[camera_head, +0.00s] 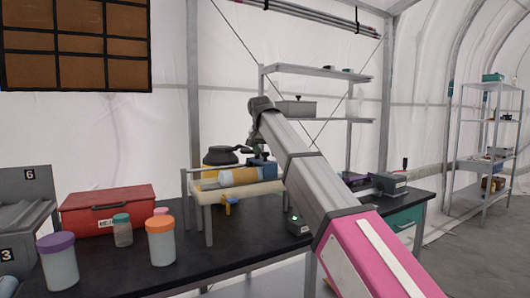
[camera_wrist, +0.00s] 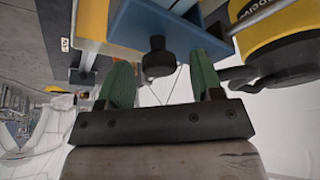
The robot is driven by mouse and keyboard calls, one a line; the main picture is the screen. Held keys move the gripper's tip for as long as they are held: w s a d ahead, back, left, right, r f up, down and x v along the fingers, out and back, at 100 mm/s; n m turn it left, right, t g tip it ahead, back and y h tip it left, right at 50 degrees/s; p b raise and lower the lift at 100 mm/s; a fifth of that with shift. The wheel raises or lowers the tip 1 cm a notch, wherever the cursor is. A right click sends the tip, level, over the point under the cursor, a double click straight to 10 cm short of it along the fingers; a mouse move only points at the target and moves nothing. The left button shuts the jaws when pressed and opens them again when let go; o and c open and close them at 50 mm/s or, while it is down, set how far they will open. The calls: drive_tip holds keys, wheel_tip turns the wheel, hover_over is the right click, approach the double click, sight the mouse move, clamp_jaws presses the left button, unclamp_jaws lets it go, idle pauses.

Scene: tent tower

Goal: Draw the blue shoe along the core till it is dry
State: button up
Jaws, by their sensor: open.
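The blue shoe (camera_head: 263,167) sits at the right part of the orange-yellow core (camera_head: 235,177), which lies across a pale stand (camera_head: 197,188) on the black bench. In the wrist view the shoe is a blue block (camera_wrist: 150,24) with a dark round knob (camera_wrist: 158,57). My gripper (camera_wrist: 160,72) is open. Its two green fingers stand on either side of the knob, with visible gaps to both. I cannot tell how far the knob reaches between them in depth. In the head view my arm hides most of the gripper and part of the core's right end.
A yellow-and-black device (camera_wrist: 285,50) is close beside the right finger. Shelving (camera_head: 318,119) stands behind.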

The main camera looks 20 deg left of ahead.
drive_tip(key=shift+f, duration=0.15)
drive_tip(key=shift+c, duration=0.2)
clamp_jaws()
drive_tip(key=s+a, duration=0.3)
drive_tip(key=s, duration=0.1)
drive_tip(key=shift+s+a, duration=0.25)
drive_tip(key=shift+a, duration=0.15)
drive_tip(key=shift+o, duration=0.2)
unclamp_jaws()
